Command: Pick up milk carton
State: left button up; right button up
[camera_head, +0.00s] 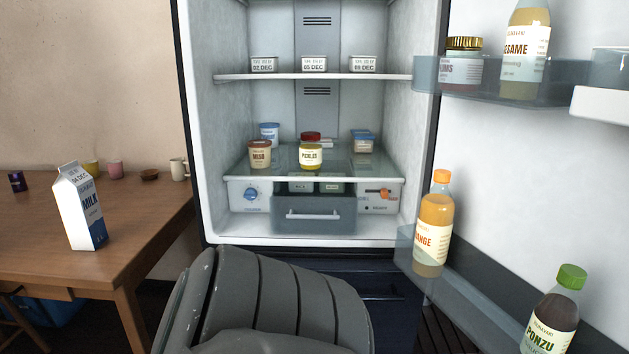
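The milk carton (80,208) stands upright on the wooden table at the left. It is white with a blue base, a gable top and a blue MILK label. Nothing is touching it. Neither of my grippers can be made out in the head view. A large grey ribbed part, which seems to be my own arm, fills the bottom centre, to the right of the carton and apart from it.
The wooden table (130,228) also bears several cups and a small dark box (17,181) behind the carton. The fridge (235,215) stands open, with jars and tubs on its shelves. Its door (560,185) is swung open at the right, holding bottles, including an orange one (434,222).

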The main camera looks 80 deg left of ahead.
aim_at(73, 190)
jog(key=u, duration=3.75)
jog(key=j+z, duration=0.4)
jog(key=i+j+z, duration=0.1)
jog(key=j+z, duration=0.5)
jog(key=j, duration=0.35)
jog(key=k+j+z, duration=0.15)
jog(key=j, duration=0.35)
jog(key=k+j, duration=0.1)
jog(key=j, duration=0.8)
jog(key=k+j+z, duration=0.1)
jog(key=j, duration=0.35)
jog(key=k+j, duration=0.15)
jog(key=j, duration=0.25)
jog(key=k+j, duration=0.1)
jog(key=j, duration=0.35)
jog(key=z, duration=0.05)
